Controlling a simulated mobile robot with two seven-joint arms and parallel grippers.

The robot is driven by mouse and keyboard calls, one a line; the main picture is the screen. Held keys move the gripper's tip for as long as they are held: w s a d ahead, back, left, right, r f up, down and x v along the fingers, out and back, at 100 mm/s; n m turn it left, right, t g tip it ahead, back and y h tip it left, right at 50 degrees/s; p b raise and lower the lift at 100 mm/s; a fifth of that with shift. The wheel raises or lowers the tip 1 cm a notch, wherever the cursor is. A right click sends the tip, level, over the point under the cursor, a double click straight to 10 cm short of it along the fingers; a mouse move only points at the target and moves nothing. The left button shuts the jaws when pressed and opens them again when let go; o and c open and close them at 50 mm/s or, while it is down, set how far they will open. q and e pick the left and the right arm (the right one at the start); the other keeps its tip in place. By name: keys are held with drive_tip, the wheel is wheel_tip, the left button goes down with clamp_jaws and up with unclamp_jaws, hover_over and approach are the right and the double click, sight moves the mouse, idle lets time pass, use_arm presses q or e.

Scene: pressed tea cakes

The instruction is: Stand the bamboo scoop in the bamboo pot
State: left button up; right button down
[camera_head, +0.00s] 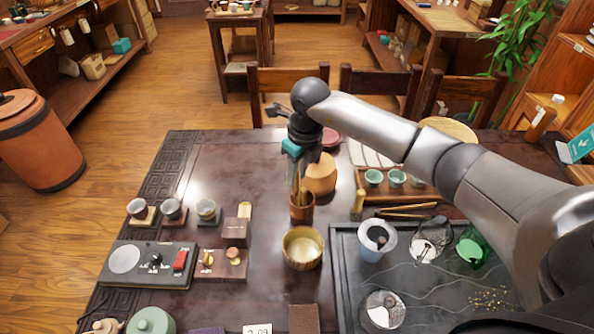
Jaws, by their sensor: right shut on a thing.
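The bamboo pot (302,211) is a small brown cylinder standing upright near the middle of the dark table. My right gripper (297,160) points down just above the pot and is shut on the bamboo scoop (297,184). The scoop is thin and roughly upright, and its lower part meets the pot's mouth. The fingers hide its upper part. I cannot tell how deep its lower end sits or whether other thin tools stand there too. My left gripper is not in view.
A wooden bowl (302,249) stands just in front of the pot. A round tan block (320,176) stands close behind it. The dark tray (345,275) with cups and glassware lies to the right. A scale (123,259) and small cups are on the left. The table's back left is clear.

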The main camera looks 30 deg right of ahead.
drive_tip(key=c, duration=0.6)
unclamp_jaws()
drive_tip(key=shift+o, duration=0.2)
wheel_tip(320, 180, up, 15)
drive_tip(key=s+p, duration=0.1)
drive_tip(key=s, duration=0.1)
drive_tip(key=shift+d, duration=0.4)
drive_tip(key=shift+s+a, duration=0.1)
drive_tip(key=shift+s, duration=0.05)
